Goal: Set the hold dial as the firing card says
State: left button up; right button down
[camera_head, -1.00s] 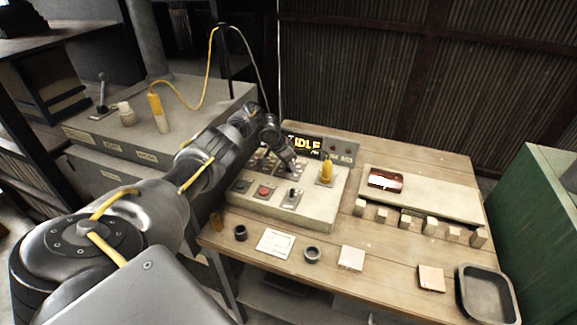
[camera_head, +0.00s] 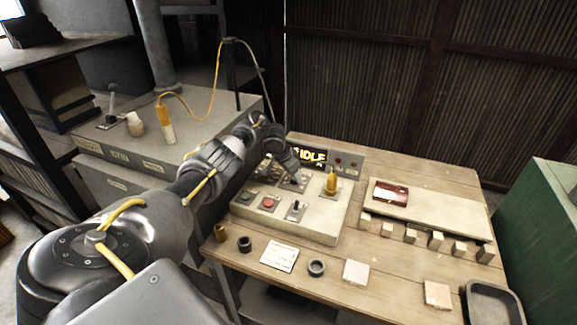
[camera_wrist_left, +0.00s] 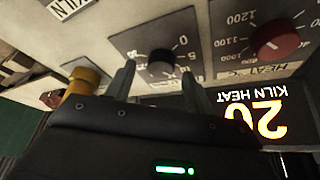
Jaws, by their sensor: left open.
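My left gripper (camera_head: 294,178) reaches over the sloped control panel (camera_head: 318,228). In the left wrist view the open gripper (camera_wrist_left: 158,86) has a finger on either side of a black dial (camera_wrist_left: 160,63), with gaps left beside it. The dial's scale shows 0 and 5; its name is not readable, and I cannot tell its exact setting. A red knob (camera_wrist_left: 275,42) on a scale marked heat sits to the right. A white card (camera_head: 279,256) with small unreadable print lies on the table in front of the panel. My right gripper is not in view.
Buttons and a toggle switch (camera_head: 295,209) are at the panel's front. Small blocks, rings and a dark tray (camera_head: 492,302) are on the table (camera_head: 400,270).

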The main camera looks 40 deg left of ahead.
pick_arm(q)
jog(key=p+v, duration=0.1)
jog(key=v, duration=0.8)
jog(key=shift+s+r+p, duration=0.2)
jog(key=shift+r+p, duration=0.05)
jog(key=shift+p, duration=0.1)
jog(key=shift+a, duration=0.1)
